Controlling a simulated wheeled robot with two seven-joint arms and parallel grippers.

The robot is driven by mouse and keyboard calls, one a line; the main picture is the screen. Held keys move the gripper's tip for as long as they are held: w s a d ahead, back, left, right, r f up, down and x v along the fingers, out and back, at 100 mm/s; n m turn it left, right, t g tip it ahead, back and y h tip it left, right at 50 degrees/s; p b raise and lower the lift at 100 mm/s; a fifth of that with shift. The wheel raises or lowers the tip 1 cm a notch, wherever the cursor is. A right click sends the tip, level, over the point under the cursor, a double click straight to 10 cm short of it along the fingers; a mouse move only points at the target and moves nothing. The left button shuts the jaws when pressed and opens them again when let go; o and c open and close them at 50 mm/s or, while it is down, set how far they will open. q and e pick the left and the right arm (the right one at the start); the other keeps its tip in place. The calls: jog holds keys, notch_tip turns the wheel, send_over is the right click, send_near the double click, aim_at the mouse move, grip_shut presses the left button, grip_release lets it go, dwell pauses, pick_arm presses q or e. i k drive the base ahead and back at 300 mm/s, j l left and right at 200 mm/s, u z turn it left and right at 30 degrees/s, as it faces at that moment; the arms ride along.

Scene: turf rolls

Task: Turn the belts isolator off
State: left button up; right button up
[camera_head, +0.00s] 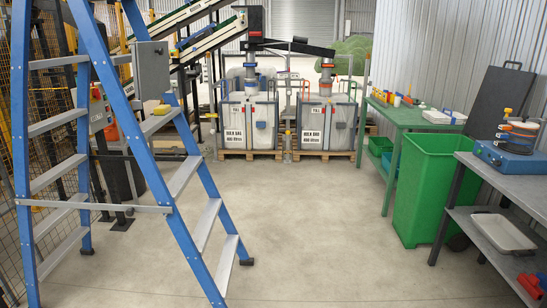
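No part labelled as the belts isolator can be read. A grey box (151,55) shows beside the right rail of the blue stepladder (108,62) at the left; no switch handle can be made out on it. A smaller grey panel (98,110) with unreadable lettering shows between the ladder's rails, with a red-orange thing (111,131) next to it. The ladder partly hides this area. Two inclined conveyor belts (205,42) run up toward the back. Neither of my grippers is in view.
The ladder stands in the left foreground by yellow mesh fencing (48,108). Two white bulk bags (247,122) stand on pallets at the back. A green bench (400,116), green bin (432,185) and grey bench (520,187) line the right. The middle floor is clear.

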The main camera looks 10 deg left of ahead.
aim_at(96, 92)
jog(key=i+z, duration=0.3)
jog(key=i, duration=0.45)
jog(key=i+z, duration=0.3)
jog(key=i, duration=0.45)
jog(key=i+u, duration=0.15)
jog(key=i, duration=0.6)
jog(key=i+l+u, duration=0.15)
jog(key=i, duration=0.65)
jog(key=i+l+u, duration=0.1)
jog(key=i+u, duration=0.4)
jog(key=i, duration=0.95)
jog(key=i+u, duration=0.35)
jog(key=i, duration=0.25)
jog(key=i+l+u, duration=0.2)
jog(key=i+u, duration=0.2)
jog(key=i, duration=0.15)
jog(key=i+u, duration=0.2)
jog(key=u, duration=0.2)
jog(key=i+u, duration=0.2)
jog(key=u, duration=0.15)
jog(key=i+u, duration=0.2)
jog(key=u, duration=0.2)
jog(key=i+l+u, duration=0.15)
jog(key=u, duration=0.2)
jog(key=i+l+u, duration=0.2)
jog(key=u, duration=0.15)
jog(key=i+l+u, duration=0.25)
jog(key=u, duration=0.15)
jog(key=i, duration=0.1)
